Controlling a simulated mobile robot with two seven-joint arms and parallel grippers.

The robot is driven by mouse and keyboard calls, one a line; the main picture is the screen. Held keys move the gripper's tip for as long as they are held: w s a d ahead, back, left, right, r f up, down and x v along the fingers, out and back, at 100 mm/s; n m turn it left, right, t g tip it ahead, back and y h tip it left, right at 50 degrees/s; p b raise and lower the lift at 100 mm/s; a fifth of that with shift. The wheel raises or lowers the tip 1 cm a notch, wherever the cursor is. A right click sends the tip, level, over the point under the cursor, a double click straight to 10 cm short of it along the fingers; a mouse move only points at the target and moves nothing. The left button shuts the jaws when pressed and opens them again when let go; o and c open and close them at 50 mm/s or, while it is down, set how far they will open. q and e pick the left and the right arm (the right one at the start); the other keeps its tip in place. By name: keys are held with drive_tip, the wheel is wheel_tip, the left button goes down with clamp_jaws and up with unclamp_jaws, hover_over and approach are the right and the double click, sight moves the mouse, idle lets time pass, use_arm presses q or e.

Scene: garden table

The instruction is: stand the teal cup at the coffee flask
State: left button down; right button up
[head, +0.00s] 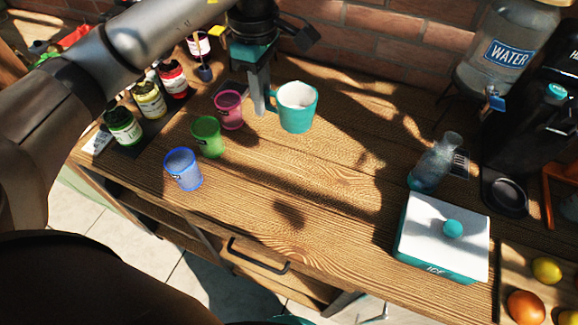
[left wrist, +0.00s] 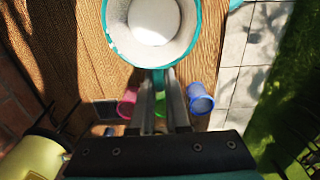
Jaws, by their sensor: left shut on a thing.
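The teal cup (head: 297,107) has a white inside and is upright, its opening facing up. My left gripper (head: 264,104) is shut on its handle, at the cup's left side in the head view. In the left wrist view the teal cup (left wrist: 153,30) looks large beyond the fingertips (left wrist: 163,75). It appears held above the table, with a separate dark shadow on the wood. A clear glass flask (head: 435,162), which I take for the coffee flask, stands at the right, well apart from the cup. My right gripper is not seen.
Pink (head: 229,110), green (head: 208,136) and blue (head: 184,169) cups stand left of the teal cup. A white ice box (head: 432,222) sits in front of the flask, a black machine (head: 545,120) and water jar (head: 505,50) behind it. The middle of the wooden table (head: 330,170) is clear.

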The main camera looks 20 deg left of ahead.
sight(269, 170)
use_arm(q)
wheel_tip(269, 170, down, 18)
drive_tip(key=shift+f, duration=0.2)
idle(0.4)
drive_tip(key=shift+f, duration=0.15)
drive_tip(key=c, duration=0.9)
unclamp_jaws()
